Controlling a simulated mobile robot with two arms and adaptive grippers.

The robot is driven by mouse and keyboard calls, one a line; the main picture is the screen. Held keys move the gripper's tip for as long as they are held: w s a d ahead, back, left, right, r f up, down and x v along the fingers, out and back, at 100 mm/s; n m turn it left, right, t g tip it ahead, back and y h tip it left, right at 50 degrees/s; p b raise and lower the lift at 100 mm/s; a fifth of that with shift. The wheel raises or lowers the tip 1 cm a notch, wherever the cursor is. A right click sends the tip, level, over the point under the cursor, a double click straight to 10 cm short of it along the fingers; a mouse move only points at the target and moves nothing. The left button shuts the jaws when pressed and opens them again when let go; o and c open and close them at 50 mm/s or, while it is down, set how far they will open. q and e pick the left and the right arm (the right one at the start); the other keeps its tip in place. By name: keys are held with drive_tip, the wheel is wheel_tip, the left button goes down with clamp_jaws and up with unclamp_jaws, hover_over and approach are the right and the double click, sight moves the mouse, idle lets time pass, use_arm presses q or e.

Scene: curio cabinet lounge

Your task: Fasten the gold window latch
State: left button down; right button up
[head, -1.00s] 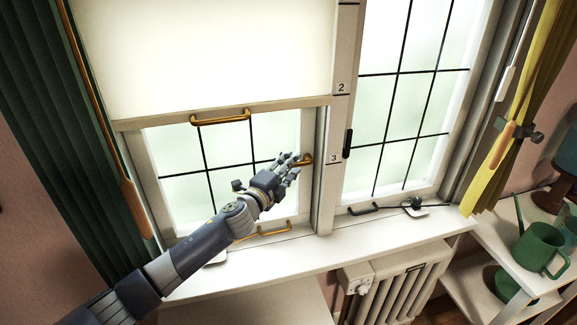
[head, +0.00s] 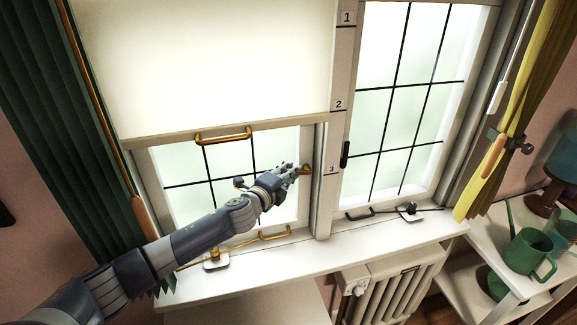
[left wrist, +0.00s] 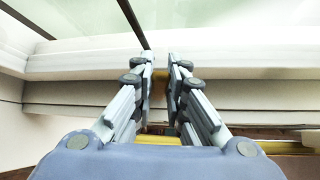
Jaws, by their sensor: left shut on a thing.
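The gold window latch (head: 306,169) is on the right side frame of the left window, near the mark "3". Only its right part shows beyond my fingers in the head view. My left gripper (head: 292,171) reaches it from the left and is shut on it. In the left wrist view the fingers (left wrist: 161,76) stand close together with a bit of the gold latch (left wrist: 160,89) between them. Whether the latch is fastened cannot be told. My right gripper is not in view.
A gold handle (head: 224,135) is on the blind's bottom bar (head: 160,136), another (head: 262,236) low on the window. A gold stay on a white base (head: 216,263) sits on the sill (head: 300,256). A radiator (head: 395,284) is below; a green watering can (head: 532,248) stands right.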

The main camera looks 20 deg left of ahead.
use_arm(q)
drive_tip(key=shift+w+d+r+m+g+y, duration=0.2)
drive_tip(key=shift+r+m+g+y, duration=0.2)
drive_tip(key=shift+r+m+g, duration=0.25)
drive_tip(key=shift+w+d+r+m+g+y, duration=0.15)
drive_tip(key=shift+r+m+g+y, duration=0.3)
drive_tip(key=shift+m+g, duration=0.25)
drive_tip(key=shift+s, duration=0.1)
drive_tip(key=c, duration=1.6)
unclamp_jaws()
drive_tip(key=d+v, duration=0.1)
drive_tip(key=v, duration=1.1)
drive_tip(key=shift+a, duration=0.5)
drive_tip(key=shift+r, duration=0.15)
